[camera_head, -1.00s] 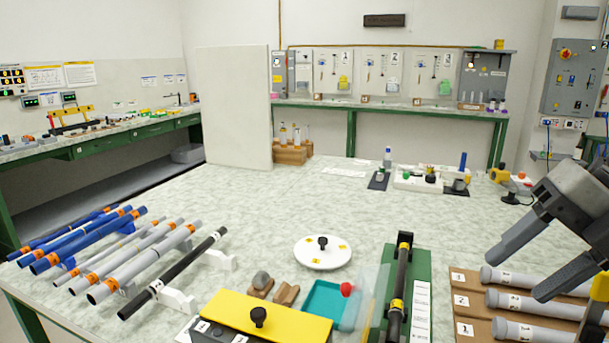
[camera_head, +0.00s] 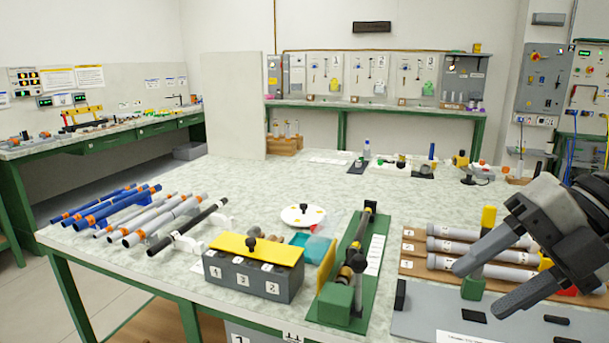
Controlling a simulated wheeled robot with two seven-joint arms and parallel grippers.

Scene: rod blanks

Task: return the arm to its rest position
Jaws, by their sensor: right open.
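My right gripper (camera_head: 482,285) comes in from the right edge, with its two dark fingers spread and nothing between them. It is above the right front of the bench, in front of the numbered grey tubes (camera_head: 482,248) on their brown rack (camera_head: 412,262). The fingers hide part of the tubes and of a grey plate (camera_head: 420,316). My left gripper is not in the view.
Blue rods (camera_head: 104,212), grey rods (camera_head: 160,219) and a black rod (camera_head: 190,232) lie at the left. A yellow-lidded box (camera_head: 250,283), a green fixture (camera_head: 375,250) and a white disc (camera_head: 296,222) stand mid-bench. The bench behind them (camera_head: 250,185) is clear.

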